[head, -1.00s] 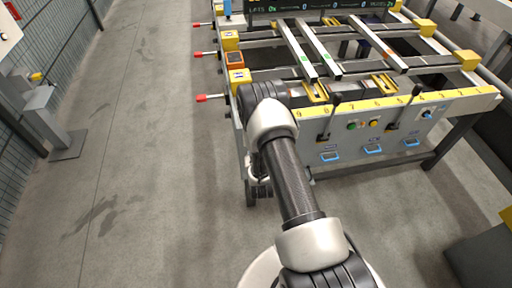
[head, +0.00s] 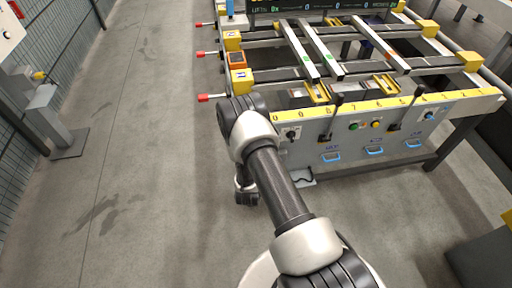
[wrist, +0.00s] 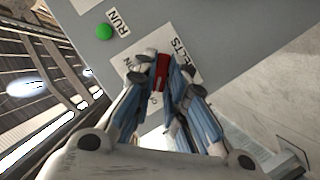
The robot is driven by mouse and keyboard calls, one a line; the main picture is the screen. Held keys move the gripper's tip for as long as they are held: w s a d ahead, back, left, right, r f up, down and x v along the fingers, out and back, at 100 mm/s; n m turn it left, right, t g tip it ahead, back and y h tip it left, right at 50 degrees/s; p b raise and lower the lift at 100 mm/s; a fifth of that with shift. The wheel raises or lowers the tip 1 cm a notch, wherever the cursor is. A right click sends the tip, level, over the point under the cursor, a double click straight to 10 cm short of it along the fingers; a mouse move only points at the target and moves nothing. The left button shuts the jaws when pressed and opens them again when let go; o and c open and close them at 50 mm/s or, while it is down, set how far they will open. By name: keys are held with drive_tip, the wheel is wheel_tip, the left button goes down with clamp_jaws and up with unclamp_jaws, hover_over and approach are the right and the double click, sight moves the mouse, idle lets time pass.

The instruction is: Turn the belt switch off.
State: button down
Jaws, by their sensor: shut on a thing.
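In the wrist view my gripper (wrist: 165,67) is closed at the panel, with its fingertips on both sides of the red handle of the belt switch (wrist: 160,76). The switch is on a white plate (wrist: 187,58) lettered "BELTS", with "ON" readable at the left. The fingers cover most of the switch and part of the lettering, so I cannot tell its setting. A green lamp (wrist: 103,32) marked "RUN" is on the same grey panel, up and left of the switch. In the head view my arm hides the gripper and the switch.
The runout table (head: 400,105) stands at the right in the head view, with black levers and blue handles on its front. Red-tipped rods (head: 210,97) stick out from its left side. The floor at left is clear up to a grey stand (head: 50,115).

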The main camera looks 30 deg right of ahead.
idle(0.3)
drive_tip(key=c, duration=1.6)
unclamp_jaws()
drive_tip(key=v, duration=1.2)
